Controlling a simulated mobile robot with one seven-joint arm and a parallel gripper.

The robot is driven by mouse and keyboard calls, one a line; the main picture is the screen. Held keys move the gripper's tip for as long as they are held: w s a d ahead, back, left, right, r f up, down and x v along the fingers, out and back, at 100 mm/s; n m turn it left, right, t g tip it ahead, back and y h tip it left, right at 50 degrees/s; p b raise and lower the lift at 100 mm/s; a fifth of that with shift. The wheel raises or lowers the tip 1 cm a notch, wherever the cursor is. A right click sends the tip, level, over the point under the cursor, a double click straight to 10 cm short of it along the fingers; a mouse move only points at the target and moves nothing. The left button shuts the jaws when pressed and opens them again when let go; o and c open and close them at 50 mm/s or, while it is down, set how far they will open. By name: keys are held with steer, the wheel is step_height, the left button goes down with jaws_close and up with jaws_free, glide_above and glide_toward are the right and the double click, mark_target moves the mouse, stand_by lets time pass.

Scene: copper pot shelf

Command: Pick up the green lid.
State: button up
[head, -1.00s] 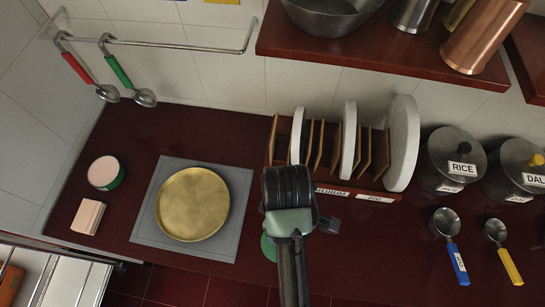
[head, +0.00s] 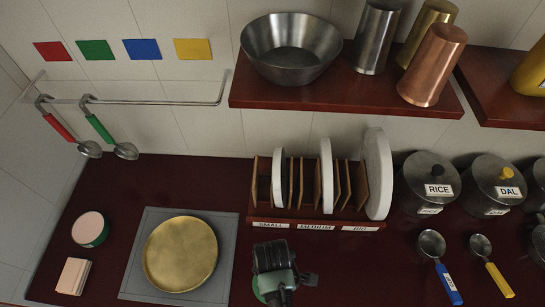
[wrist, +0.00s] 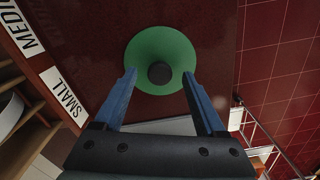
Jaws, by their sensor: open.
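The green lid (wrist: 160,48) is a round disc with a dark knob (wrist: 160,73) at its centre. It lies on the dark red counter in the wrist view. In the head view only a sliver of the lid (head: 258,290) shows, the rest hidden behind my gripper (head: 275,285). In the wrist view my gripper (wrist: 158,76) has its two blue fingers apart, pointing at the lid, with the knob between the fingertips in the picture. Nothing is held. I cannot tell how high the fingertips are above the lid.
A wooden rack (head: 316,224) labelled small, medium and big holds white discs behind my gripper. A brass plate (head: 180,254) sits on a grey mat (head: 223,262) to the left. A shelf (head: 345,97) hangs above.

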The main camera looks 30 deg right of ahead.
steer(key=shift+f, duration=0.4)
jaws_close()
steer(key=shift+r, duration=0.15)
